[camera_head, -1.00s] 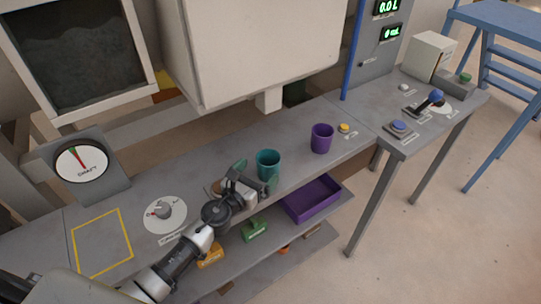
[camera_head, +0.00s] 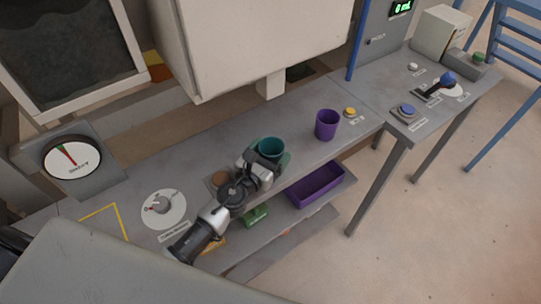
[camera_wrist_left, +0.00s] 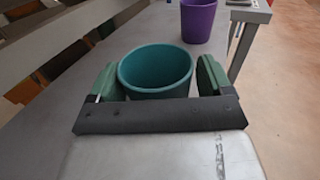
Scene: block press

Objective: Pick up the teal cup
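The teal cup (camera_head: 271,149) stands upright on the grey bench in the head view. In the left wrist view the teal cup (camera_wrist_left: 156,72) sits between the two green fingers of my left gripper (camera_wrist_left: 157,80). A narrow gap shows at the right finger, and the left finger is close to the cup's side. In the head view my left gripper (camera_head: 270,158) reaches around the cup from the near left and hides its lower part. The fingers are apart, with no clear grip on the cup. My right gripper is in neither view.
A purple cup (camera_head: 327,124) stands to the right of the teal cup, near a yellow button (camera_head: 350,112). A purple tray (camera_head: 315,184) lies on the lower shelf. A dial knob (camera_head: 162,205) and a gauge (camera_head: 72,157) are at the left. A white overhead housing (camera_head: 245,45) hangs behind.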

